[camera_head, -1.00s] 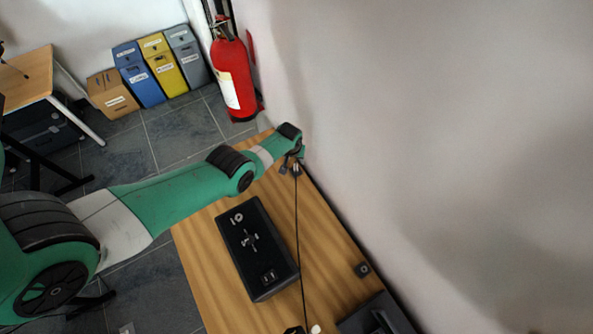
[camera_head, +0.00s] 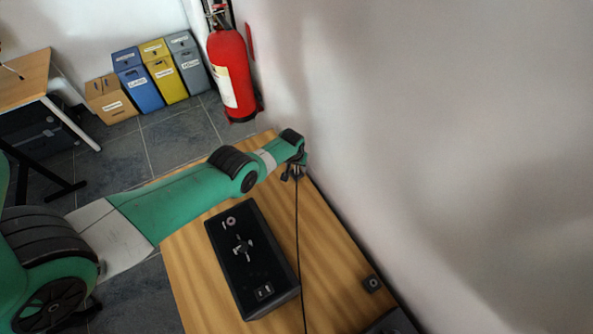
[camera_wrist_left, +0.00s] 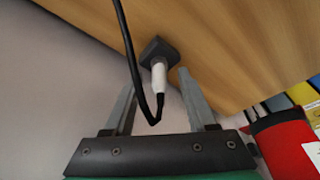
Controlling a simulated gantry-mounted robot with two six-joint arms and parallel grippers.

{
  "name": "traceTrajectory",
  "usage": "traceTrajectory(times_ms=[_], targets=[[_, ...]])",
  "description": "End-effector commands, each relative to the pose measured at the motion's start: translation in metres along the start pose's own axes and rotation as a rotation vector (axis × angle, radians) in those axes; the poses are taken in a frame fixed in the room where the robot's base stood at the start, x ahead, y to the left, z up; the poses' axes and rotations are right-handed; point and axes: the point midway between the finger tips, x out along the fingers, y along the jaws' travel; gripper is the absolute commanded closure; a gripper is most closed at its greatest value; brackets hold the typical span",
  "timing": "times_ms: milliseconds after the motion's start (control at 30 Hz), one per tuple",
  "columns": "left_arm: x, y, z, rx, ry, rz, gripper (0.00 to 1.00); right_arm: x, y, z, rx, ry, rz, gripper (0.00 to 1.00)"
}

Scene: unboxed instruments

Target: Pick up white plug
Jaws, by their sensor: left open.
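The white plug (camera_wrist_left: 159,76) shows in the left wrist view. Its upper end meets a dark socket block (camera_wrist_left: 157,50) at the wooden table, and a black cable (camera_wrist_left: 135,60) loops from its lower end. My left gripper (camera_wrist_left: 155,83) is open, with its fingers apart on either side of the plug and cable. I cannot tell whether a finger touches the plug. In the head view my left gripper (camera_head: 293,172) is at the far end of the table by the wall. The plug cannot be made out there. My right gripper is not in view.
A black instrument box (camera_head: 250,258) lies on the wooden table (camera_head: 190,270). A cable (camera_head: 298,240) runs along the table, and a small dark block (camera_head: 372,284) sits near the wall edge. A red fire extinguisher (camera_head: 230,75) and several bins (camera_head: 155,75) stand beyond.

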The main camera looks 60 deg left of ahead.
Motion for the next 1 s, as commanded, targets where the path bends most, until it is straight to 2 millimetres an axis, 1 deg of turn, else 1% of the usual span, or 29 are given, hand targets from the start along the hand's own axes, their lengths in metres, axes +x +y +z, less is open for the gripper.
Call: traceTrajectory(times_ms=[33, 167, 200, 267, 300, 333, 367, 767, 867, 1000], targets=[[-0.001, 0.0, 0.0, 0.0, 0.0, 0.0, 0.43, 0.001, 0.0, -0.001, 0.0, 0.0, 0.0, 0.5], [-0.001, 0.0, 0.0, 0.0, 0.0, 0.0, 0.67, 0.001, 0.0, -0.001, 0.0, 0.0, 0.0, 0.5], [-0.001, 0.0, 0.0, 0.0, 0.0, 0.0, 0.74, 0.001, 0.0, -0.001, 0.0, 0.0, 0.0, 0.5], [-0.001, 0.0, 0.0, 0.0, 0.0, 0.0, 0.85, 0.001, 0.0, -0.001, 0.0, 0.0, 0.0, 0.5], [-0.001, 0.0, 0.0, 0.0, 0.0, 0.0, 0.92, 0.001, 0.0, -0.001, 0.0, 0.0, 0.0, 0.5], [-0.001, 0.0, 0.0, 0.0, 0.0, 0.0, 0.97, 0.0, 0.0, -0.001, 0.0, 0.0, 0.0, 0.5], [0.0, 0.0, 0.0, 0.0, 0.0, 0.0, 1.0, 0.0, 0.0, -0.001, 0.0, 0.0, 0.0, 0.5], [-0.001, 0.0, 0.0, 0.0, 0.0, 0.0, 1.0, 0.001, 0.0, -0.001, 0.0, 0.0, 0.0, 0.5], [-0.005, 0.0, -0.002, 0.0, 0.001, 0.0, 1.0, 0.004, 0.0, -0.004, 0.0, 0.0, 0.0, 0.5], [-0.019, 0.0, -0.006, 0.0, 0.002, 0.0, 1.0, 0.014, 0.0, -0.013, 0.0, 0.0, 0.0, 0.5]])
